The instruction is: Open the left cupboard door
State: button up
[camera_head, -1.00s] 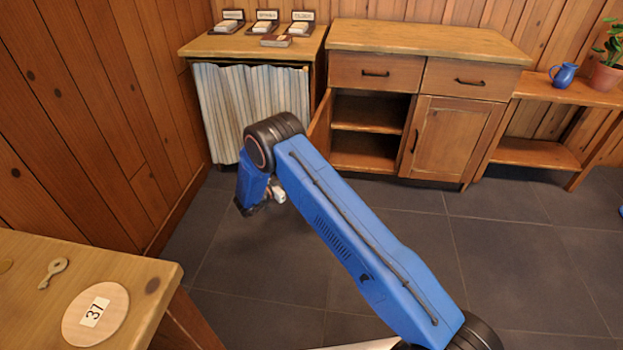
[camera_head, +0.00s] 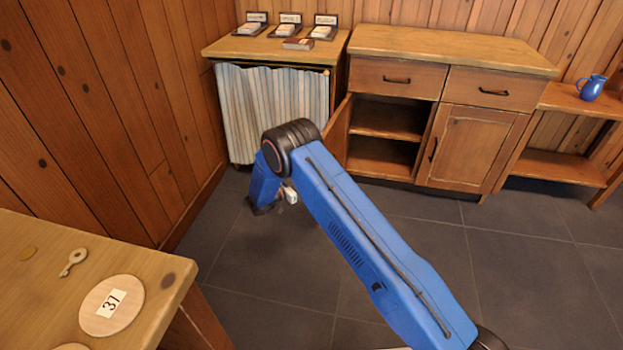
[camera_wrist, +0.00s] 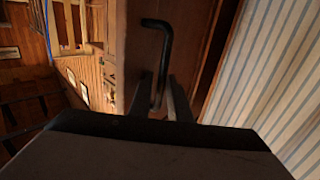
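The left cupboard door (camera_head: 337,131) stands swung out to the left of its opening, seen nearly edge-on in the head view and partly hidden by my arm. The open compartment (camera_head: 385,138) shows a shelf inside. In the wrist view the door's wooden face (camera_wrist: 140,45) fills the upper middle, with a dark bent bar handle (camera_wrist: 165,45) on it. My gripper (camera_wrist: 161,85) has its two fingers close together, one on each side of the handle's lower part, and looks shut on it. In the head view my arm hides the fingers.
The right cupboard door (camera_head: 473,148) and both drawers are shut. A striped curtain (camera_head: 275,110) hangs under the counter at left, close beside the open door. A wooden table (camera_head: 150,270) with a key and round discs stands in front left. Dark floor is clear at right.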

jog(key=v, duration=1.7)
jog(key=shift+a, duration=0.15)
